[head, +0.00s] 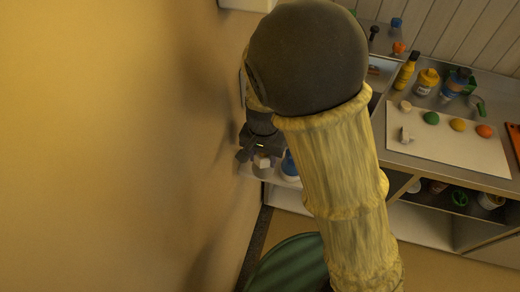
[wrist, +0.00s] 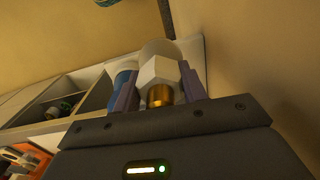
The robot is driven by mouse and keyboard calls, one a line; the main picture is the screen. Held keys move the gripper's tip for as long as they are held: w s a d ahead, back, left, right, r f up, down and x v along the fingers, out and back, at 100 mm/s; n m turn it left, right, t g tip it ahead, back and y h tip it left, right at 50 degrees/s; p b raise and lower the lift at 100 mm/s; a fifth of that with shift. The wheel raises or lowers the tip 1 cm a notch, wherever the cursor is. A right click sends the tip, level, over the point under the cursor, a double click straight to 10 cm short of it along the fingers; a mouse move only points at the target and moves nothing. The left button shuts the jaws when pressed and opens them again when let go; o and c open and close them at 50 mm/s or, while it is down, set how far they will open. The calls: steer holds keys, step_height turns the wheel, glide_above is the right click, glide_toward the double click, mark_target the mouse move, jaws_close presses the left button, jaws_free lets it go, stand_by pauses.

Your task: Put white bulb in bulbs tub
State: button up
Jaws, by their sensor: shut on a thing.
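My gripper (wrist: 158,80) is shut on the white bulb (wrist: 158,70), with one purple finger on each side of it. The bulb has a pale rounded body, a white faceted collar and a gold base that faces my palm. In the head view my gripper (head: 260,148) is low beside the wall, and the bulb (head: 263,162) shows as a small white shape below it. A blue container with a pale top (head: 289,164) stands just right of the bulb; it also shows behind the left finger in the wrist view (wrist: 122,76). I cannot tell whether it is the bulbs tub.
A plain wall (head: 120,150) is close on the left. A counter at right carries a white board (head: 450,145) with several small coloured items, and bottles behind it. Open shelves (head: 425,215) below hold small containers. A dark green round thing (head: 290,268) is at the bottom.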

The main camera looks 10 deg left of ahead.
steer(key=s+d+b, duration=0.2)
steer(key=s+d, duration=0.3)
steer(key=s, duration=0.7)
steer(key=shift+s+d, duration=0.2)
steer(key=shift+d, duration=0.2)
steer(key=shift+w, duration=0.1)
